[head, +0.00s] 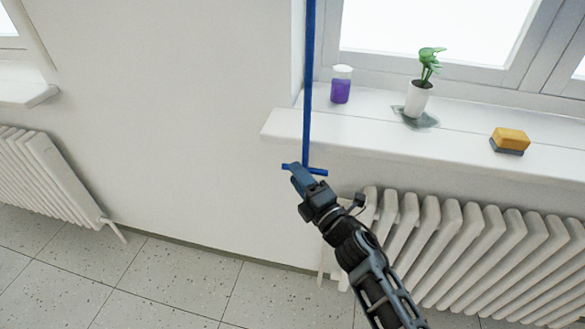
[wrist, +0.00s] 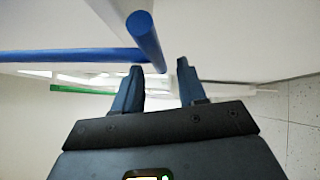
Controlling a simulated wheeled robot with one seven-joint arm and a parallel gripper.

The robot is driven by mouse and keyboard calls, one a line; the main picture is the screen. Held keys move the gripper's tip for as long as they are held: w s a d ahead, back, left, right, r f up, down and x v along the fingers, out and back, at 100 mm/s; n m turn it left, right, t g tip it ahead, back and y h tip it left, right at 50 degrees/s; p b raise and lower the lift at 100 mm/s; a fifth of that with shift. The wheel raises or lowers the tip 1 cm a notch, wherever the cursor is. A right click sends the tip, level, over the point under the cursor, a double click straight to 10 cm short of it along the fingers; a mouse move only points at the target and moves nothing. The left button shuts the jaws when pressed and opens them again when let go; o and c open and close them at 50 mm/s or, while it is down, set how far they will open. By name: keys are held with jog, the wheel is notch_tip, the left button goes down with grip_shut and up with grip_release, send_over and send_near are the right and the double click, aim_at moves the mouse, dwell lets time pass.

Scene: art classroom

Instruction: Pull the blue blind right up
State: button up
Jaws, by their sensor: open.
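A blue pull (head: 307,80) hangs straight down past the left end of the window sill, with a short blue crossbar (head: 318,171) at its bottom. The blind itself is out of view. My gripper (head: 294,168) is at the crossbar, its fingers partly covering the bar's left part. In the wrist view, a long blue piece (wrist: 65,61) comes in from the left and meets a thick blue bar (wrist: 147,40).
The sill (head: 380,138) holds a purple-filled jar (head: 340,88), a potted plant (head: 420,92) and a yellow sponge (head: 511,139). A white radiator (head: 470,250) stands below, close to my arm; another radiator (head: 45,175) is at left. A green bar (wrist: 80,89) shows in the wrist view.

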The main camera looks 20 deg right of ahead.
jog(key=v, duration=0.4)
